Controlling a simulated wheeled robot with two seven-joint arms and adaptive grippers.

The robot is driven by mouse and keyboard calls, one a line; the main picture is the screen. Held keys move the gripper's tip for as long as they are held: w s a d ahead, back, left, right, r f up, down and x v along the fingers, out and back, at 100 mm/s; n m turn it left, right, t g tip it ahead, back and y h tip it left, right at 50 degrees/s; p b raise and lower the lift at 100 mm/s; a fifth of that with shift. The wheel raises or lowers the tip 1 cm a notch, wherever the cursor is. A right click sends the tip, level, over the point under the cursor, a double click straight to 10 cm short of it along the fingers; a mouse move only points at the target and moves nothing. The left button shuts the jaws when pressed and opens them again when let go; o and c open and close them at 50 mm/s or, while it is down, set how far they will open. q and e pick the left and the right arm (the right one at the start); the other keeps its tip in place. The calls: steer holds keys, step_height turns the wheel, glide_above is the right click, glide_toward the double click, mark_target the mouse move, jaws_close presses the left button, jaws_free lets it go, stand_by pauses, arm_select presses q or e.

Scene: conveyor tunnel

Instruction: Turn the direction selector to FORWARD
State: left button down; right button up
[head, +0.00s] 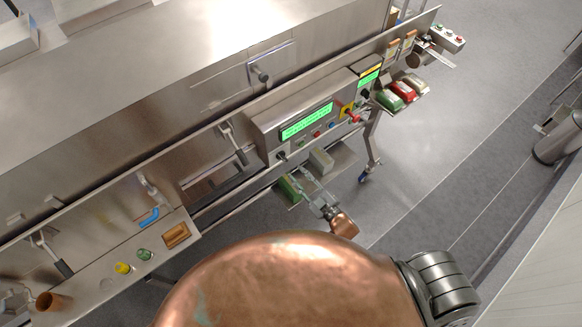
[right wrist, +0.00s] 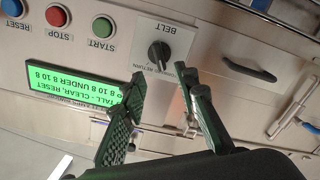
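The direction selector is a black rotary knob (right wrist: 160,55) on a light plate marked BELT in the right wrist view. In the head view the knob (head: 281,156) is a small dark spot at the panel's lower left, below the green display. My right gripper (right wrist: 168,88) is open and empty, its two fingertips apart and just short of the knob. In the head view the right gripper (head: 302,174) is in front of the panel's lower left. My left gripper is not in view.
A green display (right wrist: 72,88) and START (right wrist: 103,27), STOP (right wrist: 57,15) and RESET (right wrist: 12,7) buttons sit beside the knob. A blue-handled latch (head: 149,216) is farther left.

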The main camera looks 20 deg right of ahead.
steer(key=v, duration=0.4)
